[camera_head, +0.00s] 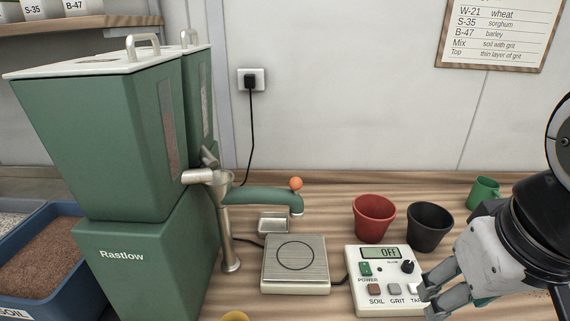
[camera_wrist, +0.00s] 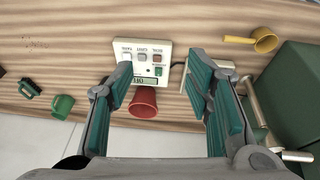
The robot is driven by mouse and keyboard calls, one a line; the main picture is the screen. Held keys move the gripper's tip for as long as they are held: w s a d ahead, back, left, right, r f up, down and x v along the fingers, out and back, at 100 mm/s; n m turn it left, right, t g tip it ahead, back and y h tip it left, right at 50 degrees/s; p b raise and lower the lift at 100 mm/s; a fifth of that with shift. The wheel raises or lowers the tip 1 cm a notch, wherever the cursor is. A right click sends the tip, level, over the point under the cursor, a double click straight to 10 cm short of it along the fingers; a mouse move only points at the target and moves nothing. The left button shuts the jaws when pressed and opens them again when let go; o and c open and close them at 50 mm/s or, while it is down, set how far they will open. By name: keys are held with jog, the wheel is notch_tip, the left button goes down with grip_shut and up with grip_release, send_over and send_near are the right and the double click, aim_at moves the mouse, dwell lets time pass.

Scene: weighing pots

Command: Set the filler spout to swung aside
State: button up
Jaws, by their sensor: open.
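The filler spout (camera_head: 258,198) is a green curved arm with an orange knob (camera_head: 296,184) on its outer end. It reaches right from a metal post (camera_head: 229,240) beside the green Rastlow filler (camera_head: 145,160). Its outer end is above the area of the square metal scale plate (camera_head: 296,276); I cannot tell if it is exactly over it. My gripper (camera_head: 428,297) is open and empty at the lower right, by the control box (camera_head: 372,300), well apart from the spout. In the wrist view my open fingers (camera_wrist: 160,85) frame the control box, and the spout is not clearly seen.
The control box display reads OFF. A red pot (camera_head: 374,217), a black pot (camera_head: 428,226) and a green mug (camera_head: 483,192) stand behind the box. A yellow scoop (camera_wrist: 262,40) lies on the bench. A soil bin (camera_head: 50,257) stands left of the filler.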

jog(key=shift+w+f+n+g+h+b, duration=0.3)
jog(key=shift+w+f+g+h, duration=0.1)
jog(key=shift+w, duration=0.2)
jog(key=shift+w+f+n+g+h+b, duration=0.15)
jog(key=shift+w+f+n+g+h, duration=0.2)
jog(key=shift+w, duration=0.2)
grip_shut()
jog(key=w+a+f+n+t+h+b, duration=0.1)
jog(key=w+a+n+h+b, duration=0.1)
jog(key=w+a+h, duration=0.3)
jog(key=w+a+n+t+h+b, duration=0.1)
jog(key=w+a+n+h, duration=0.15)
jog(key=w, duration=0.55)
jog(key=w+a+f+n+t+b, duration=0.1)
jog(key=a+t, duration=0.3)
jog(key=a, duration=0.6)
jog(key=w+a+f+n+t+b, duration=0.1)
jog(key=w+a+n+t+b, duration=0.1)
jog(key=a, duration=0.9)
jog(key=w+n+t, duration=0.1)
jog(key=w+t, duration=0.1)
jog(key=t, duration=0.1)
jog(key=shift+f+n+y, duration=0.25)
jog(key=shift+n+y, duration=0.15)
jog(key=shift+w+a, duration=0.1)
